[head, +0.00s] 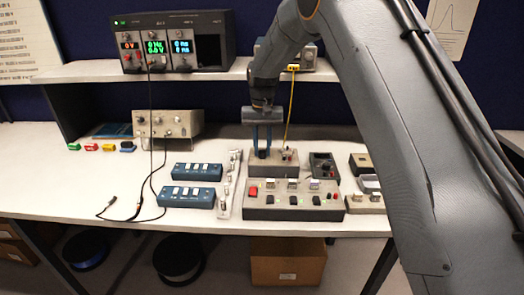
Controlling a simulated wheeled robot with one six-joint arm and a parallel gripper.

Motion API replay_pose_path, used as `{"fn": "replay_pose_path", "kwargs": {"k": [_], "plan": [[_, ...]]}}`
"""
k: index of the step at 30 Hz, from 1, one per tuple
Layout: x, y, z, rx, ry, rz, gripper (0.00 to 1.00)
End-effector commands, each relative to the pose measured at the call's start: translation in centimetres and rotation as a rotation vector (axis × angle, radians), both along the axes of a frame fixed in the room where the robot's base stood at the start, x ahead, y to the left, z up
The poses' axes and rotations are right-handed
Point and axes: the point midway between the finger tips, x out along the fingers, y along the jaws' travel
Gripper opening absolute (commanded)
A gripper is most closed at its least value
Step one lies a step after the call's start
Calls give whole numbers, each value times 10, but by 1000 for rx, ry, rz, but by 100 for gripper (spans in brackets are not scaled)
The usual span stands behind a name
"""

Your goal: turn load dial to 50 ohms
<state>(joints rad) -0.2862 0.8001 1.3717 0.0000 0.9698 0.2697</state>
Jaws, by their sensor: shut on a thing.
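My gripper (262,150) points straight down over a small beige box (284,170) on the bench. Its two blue fingers are shut on a dark knob on the left of the box top, which appears to be the load dial (262,154). The fingers hide most of the knob. Its pointer and any ohm markings are too small to read. A yellow lead (291,108) rises from the right part of the box to the equipment on the shelf.
A grey panel (292,212) with switches and a red button stands just in front. Two blue boxes (193,197) and a row of metal connectors (229,190) lie left. A small dark box (324,167) stands close right. The shelf edge (215,75) is behind; clear bench lies far left.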

Motion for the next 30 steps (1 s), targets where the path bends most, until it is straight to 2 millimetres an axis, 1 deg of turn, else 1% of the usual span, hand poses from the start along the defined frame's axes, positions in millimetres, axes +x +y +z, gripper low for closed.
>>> {"fn": "replay_pose_path", "kwargs": {"k": [9, 18, 24, 30], "plan": [[0, 0, -1, 0, 0, 298, 0], [0, 0, 0, 0, -1, 541, 0], [0, 0, 0, 0, -2, 650, 0], [0, 0, 0, 0, -2, 712, 0]]}}
